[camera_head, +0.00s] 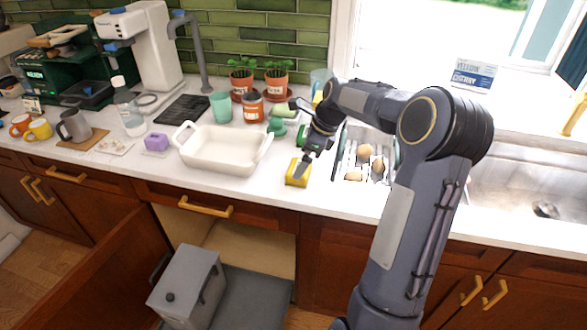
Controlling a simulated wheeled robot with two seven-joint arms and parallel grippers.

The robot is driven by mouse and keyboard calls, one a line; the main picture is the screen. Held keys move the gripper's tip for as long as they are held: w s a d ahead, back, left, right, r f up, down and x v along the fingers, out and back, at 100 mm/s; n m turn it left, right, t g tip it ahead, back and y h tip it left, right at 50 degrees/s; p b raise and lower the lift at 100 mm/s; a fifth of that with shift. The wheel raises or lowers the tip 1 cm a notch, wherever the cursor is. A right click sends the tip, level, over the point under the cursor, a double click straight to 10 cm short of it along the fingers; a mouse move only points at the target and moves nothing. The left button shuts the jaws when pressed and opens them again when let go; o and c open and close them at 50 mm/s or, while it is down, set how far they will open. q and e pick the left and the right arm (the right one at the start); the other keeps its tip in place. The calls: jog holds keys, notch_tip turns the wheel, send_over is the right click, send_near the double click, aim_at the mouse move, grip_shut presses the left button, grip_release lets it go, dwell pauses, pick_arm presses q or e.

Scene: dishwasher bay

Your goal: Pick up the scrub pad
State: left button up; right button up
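A yellow block (296,179), which looks like the scrub pad, lies on the white counter near its front edge. My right gripper (303,163) points down at it, with its fingers at the pad's top and right side. The fingers overlap the pad in this view, so I cannot tell whether they grip it or only stand close. My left gripper is not in view.
A white baking dish (223,168) stands left of the pad, and a purple block (156,142) lies farther left. A rack with several eggs (364,151) is at the right. Potted plants (276,80) stand behind. The cabinet below is open.

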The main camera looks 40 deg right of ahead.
jog(key=x, duration=0.4)
jog(key=shift+f, duration=0.4)
jog(key=c, duration=0.9)
jog(key=shift+o, duration=0.2)
jog(key=shift+r, duration=0.15)
jog(key=shift+r, duration=0.6)
jog(key=s+r, duration=0.1)
jog(key=r, duration=0.1)
jog(key=s+a+r, duration=0.1)
jog(key=r, duration=0.1)
jog(key=s+r, duration=0.1)
jog(key=r, duration=0.1)
jog(key=shift+s+a+r, duration=0.25)
jog(key=shift+a, duration=0.15)
jog(key=s+a+r+b, duration=0.1)
jog(key=s+a+r, duration=0.4)
jog(key=s, duration=0.3)
jog(key=shift+s+b, duration=0.4)
